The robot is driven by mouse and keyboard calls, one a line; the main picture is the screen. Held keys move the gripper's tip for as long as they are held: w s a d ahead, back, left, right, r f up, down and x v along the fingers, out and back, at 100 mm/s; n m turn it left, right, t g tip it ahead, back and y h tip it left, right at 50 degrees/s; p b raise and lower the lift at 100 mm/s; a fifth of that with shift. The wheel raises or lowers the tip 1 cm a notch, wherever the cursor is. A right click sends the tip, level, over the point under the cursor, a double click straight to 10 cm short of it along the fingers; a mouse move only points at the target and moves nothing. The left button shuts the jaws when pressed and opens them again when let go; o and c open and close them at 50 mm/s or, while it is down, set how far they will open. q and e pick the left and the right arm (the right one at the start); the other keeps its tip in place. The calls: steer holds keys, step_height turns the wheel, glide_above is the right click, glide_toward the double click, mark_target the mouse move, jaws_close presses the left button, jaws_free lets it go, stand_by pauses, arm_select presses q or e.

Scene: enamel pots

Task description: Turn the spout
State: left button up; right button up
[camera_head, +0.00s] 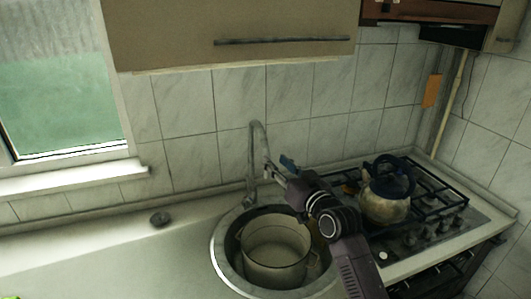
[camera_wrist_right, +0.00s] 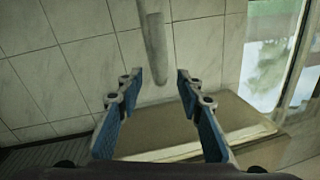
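The grey metal spout (camera_head: 253,140) rises in a tall arch behind the sink. My right gripper (camera_head: 276,168) is close to the spout, on its right side. In the right wrist view the spout (camera_wrist_right: 154,45) hangs in from the top, its rounded end in line with the gap between the fingertips. My right gripper (camera_wrist_right: 160,78) is open, its two blue-padded fingers apart with nothing between them. I cannot tell whether a finger touches the spout. My left gripper is not in view.
A pot (camera_head: 275,262) sits in the round sink (camera_head: 222,262) below the spout. A kettle (camera_head: 385,203) stands on the gas stove (camera_head: 445,225) to the right. A cabinet (camera_head: 230,25) hangs above.

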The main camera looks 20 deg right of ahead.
mark_target(269, 156)
steer(key=shift+w+a+p, duration=0.25)
steer(key=shift+w+p, duration=0.05)
steer(key=shift+w, duration=0.8)
steer(key=shift+w+a+p, duration=0.2)
steer(key=shift+w+p, duration=0.15)
steer(key=shift+w, duration=0.8)
steer(key=shift+w+a+p, duration=0.25)
steer(key=shift+w+p, duration=0.05)
steer(key=shift+w, duration=0.8)
steer(key=shift+f, duration=0.1)
jaws_close()
